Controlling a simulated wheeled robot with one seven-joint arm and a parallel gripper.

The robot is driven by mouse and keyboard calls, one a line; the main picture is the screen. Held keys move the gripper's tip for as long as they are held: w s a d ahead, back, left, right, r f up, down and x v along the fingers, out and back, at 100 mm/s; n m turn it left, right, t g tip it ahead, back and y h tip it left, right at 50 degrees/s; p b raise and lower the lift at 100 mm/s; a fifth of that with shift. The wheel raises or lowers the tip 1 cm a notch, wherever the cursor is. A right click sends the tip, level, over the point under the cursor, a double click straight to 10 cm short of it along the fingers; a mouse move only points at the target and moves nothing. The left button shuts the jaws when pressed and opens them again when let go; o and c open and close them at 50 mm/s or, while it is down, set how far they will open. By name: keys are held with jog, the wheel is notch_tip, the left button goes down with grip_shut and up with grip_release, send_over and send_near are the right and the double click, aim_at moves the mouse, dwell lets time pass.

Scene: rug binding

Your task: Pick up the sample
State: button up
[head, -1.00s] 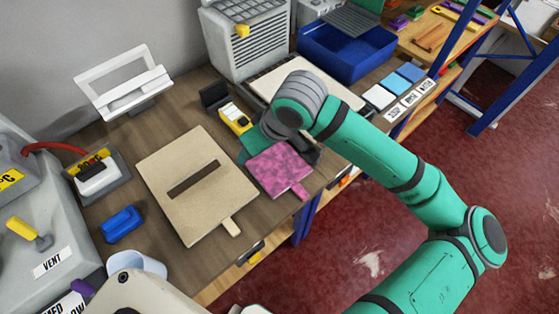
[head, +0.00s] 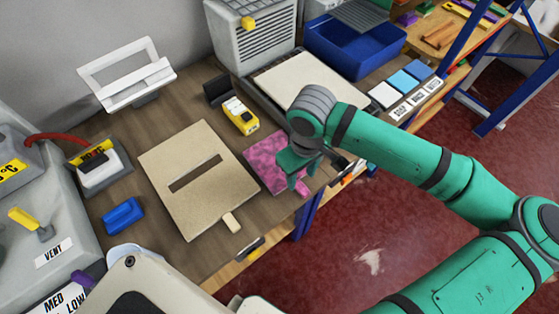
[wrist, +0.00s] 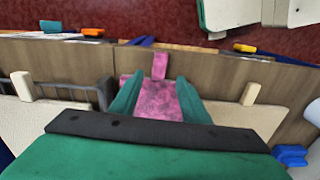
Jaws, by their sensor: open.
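The sample, which I take to be the mottled pink square piece with a narrow tab (head: 262,160), lies flat on the wooden bench near its front edge. In the wrist view the sample (wrist: 155,100) lies between my fingers, with its tab pointing away past the fingertips. My gripper (head: 299,170) is over the sample's right side near the tab; it also shows in the wrist view (wrist: 160,80). Its two green fingers are apart, one on each side of the pink piece. Whether they touch it I cannot tell. The arm hides part of the sample in the head view.
A beige slotted board (head: 200,205) lies left of the sample. A yellow device (head: 241,115) stands behind it. A cream panel (head: 300,80), blue bin (head: 350,50) and labelled swatches (head: 405,82) are further back. A blue block (head: 123,215) lies left.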

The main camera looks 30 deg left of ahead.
aim_at(300, 186)
notch_tip(300, 186, down, 5)
jog(key=shift+w, duration=0.1)
dwell(0.3)
grip_shut()
jog(key=shift+r, duration=0.1)
